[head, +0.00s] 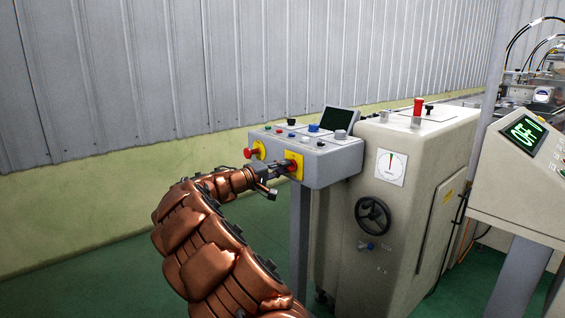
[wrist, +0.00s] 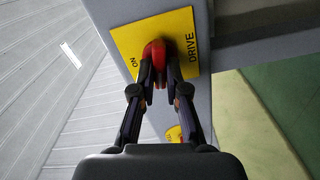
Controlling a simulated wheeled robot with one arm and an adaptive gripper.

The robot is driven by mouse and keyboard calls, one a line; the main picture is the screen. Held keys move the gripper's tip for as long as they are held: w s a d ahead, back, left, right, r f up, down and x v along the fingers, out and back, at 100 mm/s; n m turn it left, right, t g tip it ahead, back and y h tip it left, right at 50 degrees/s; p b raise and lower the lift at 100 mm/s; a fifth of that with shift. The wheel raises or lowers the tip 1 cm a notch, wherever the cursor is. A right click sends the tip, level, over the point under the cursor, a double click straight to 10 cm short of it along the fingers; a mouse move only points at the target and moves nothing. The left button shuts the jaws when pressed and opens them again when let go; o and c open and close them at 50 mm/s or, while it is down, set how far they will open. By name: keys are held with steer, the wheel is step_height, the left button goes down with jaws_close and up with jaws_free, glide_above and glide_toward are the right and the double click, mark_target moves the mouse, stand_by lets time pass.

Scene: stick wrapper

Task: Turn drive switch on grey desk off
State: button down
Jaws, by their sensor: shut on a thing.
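The grey desk (head: 328,172) is a control box on a leg, with yellow plates on its front face. The red drive switch (wrist: 157,47) sits on a yellow plate marked DRIVE and ON in the wrist view. In the head view the switch (head: 292,165) is on the right-hand plate. My gripper (wrist: 159,76) is shut on the red switch, one finger on each side. In the head view my gripper (head: 279,169) reaches the desk front from the left. The fingers partly cover the switch and the lower part of its plate.
A second red knob (head: 249,153) on a yellow plate is close by on the left. The desk top carries several buttons and a dark screen (head: 338,119). A large beige machine (head: 410,190) with a black handwheel (head: 372,216) stands right behind. Green floor is clear at left.

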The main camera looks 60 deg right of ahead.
steer(key=shift+n+p, duration=0.8)
steer(key=shift+n, duration=0.4)
steer(key=c, duration=1.2)
jaws_free()
steer(key=shift+a, duration=0.1)
steer(key=v, duration=1.1)
steer(key=shift+w+a, duration=0.1)
steer(key=shift+a, duration=0.3)
